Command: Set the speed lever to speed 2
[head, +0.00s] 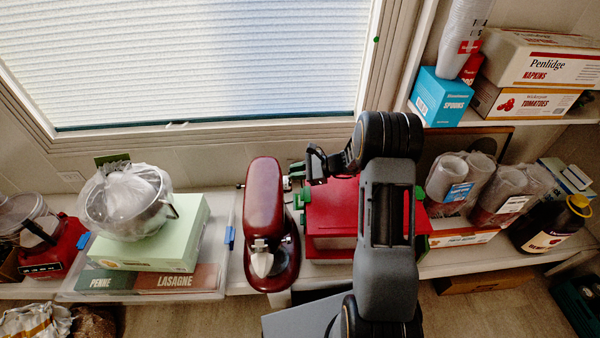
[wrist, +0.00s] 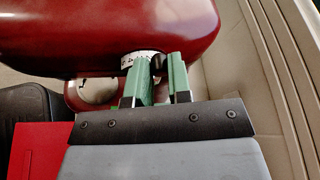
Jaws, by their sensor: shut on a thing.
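A dark red stand mixer (head: 264,210) stands on the counter; its glossy head (wrist: 110,30) fills the top of the wrist view. My gripper (head: 296,172) is at the right side of the mixer head. In the wrist view its green fingers (wrist: 160,78) point up at the head's underside edge, with the dark speed lever knob (wrist: 158,64) between them. The gripper is shut on the lever. A pale marked plate (wrist: 133,58) shows just left of the knob, partly hidden by a finger. Its speed marks cannot be read.
A red box (head: 335,215) stands right of the mixer, under my arm. A light green box (head: 190,235) with a bagged metal bowl (head: 130,205) is at the left. Bagged cups (head: 450,180) and a dark bottle (head: 548,225) stand at the right. The window wall is close behind.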

